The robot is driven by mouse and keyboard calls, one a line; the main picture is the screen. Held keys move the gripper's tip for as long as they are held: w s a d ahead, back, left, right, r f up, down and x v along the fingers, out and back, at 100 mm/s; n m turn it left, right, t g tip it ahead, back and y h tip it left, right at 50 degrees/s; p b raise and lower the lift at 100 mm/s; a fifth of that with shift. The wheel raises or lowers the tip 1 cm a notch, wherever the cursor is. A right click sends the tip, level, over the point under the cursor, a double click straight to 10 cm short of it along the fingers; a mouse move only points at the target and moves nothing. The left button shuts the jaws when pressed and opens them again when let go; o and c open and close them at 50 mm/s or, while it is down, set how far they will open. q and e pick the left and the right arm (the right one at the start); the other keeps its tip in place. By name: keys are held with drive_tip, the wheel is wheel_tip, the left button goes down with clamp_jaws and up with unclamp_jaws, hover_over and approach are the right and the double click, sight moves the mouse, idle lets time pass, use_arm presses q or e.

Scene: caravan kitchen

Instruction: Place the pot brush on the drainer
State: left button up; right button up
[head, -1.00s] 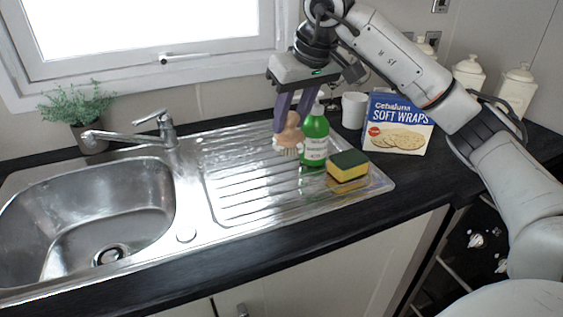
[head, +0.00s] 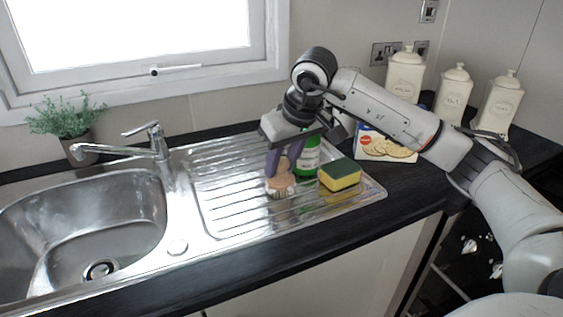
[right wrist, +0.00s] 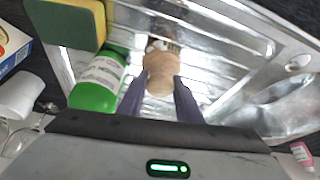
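The pot brush (head: 281,183) has a rounded wooden handle and pale bristles pointing down. My right gripper (head: 283,166) is shut on its handle from above. In the right wrist view the handle (right wrist: 161,72) sits between the two purple fingers (right wrist: 161,92), which touch its sides. The brush is over the ribbed steel drainer (head: 225,190), with its bristles at or just above the surface; I cannot tell whether they touch. My left gripper is not in view.
A green bottle (head: 308,160) stands close right of the brush, beside a yellow and green sponge (head: 340,175). The sink bowl (head: 80,225) and tap (head: 155,145) are left. A soft wraps box (head: 384,147) and canisters (head: 453,95) stand right. The drainer's left part is clear.

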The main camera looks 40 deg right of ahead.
drive_tip(key=o, duration=0.4)
drive_tip(key=shift+o, duration=0.2)
drive_tip(key=shift+r, duration=0.1)
drive_tip(key=shift+r, duration=0.25)
drive_tip(key=v, duration=1.1)
drive_tip(key=shift+s+r+p, duration=0.15)
drive_tip(key=shift+r+p, duration=0.15)
drive_tip(key=shift+p, duration=0.1)
